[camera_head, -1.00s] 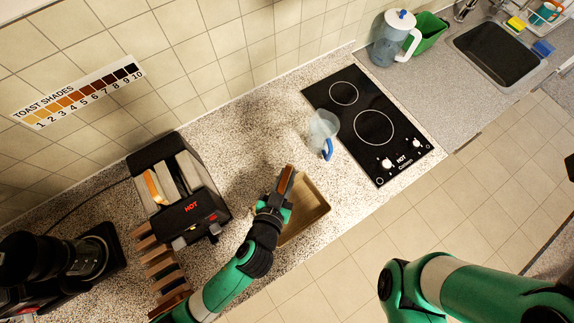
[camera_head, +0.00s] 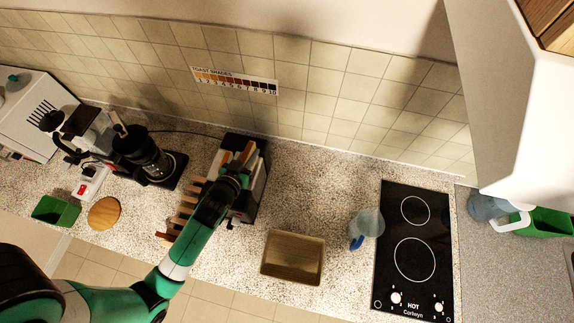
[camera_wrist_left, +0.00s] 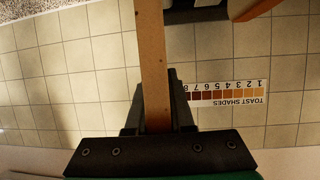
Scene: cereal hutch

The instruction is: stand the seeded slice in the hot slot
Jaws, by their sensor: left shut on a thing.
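My left gripper (camera_head: 236,172) is over the toaster (camera_head: 259,190) in the head view. It is shut on a brown slice (camera_wrist_left: 153,62), seen edge-on as a long strip between the fingers in the left wrist view. The held slice (camera_head: 247,151) shows just past the fingers in the head view; I cannot tell whether it is inside a slot or above it. Another brown slice edge (camera_wrist_left: 252,8) shows at the top of the left wrist view, apart from the held one. The gripper hides much of the toaster top and its HOT label. My right gripper is not in view.
An empty tan tray (camera_head: 292,257) lies to the right, then a clear jug (camera_head: 369,222) and the black hob (camera_head: 415,245). The shade chart (camera_head: 236,82) is on the wall.

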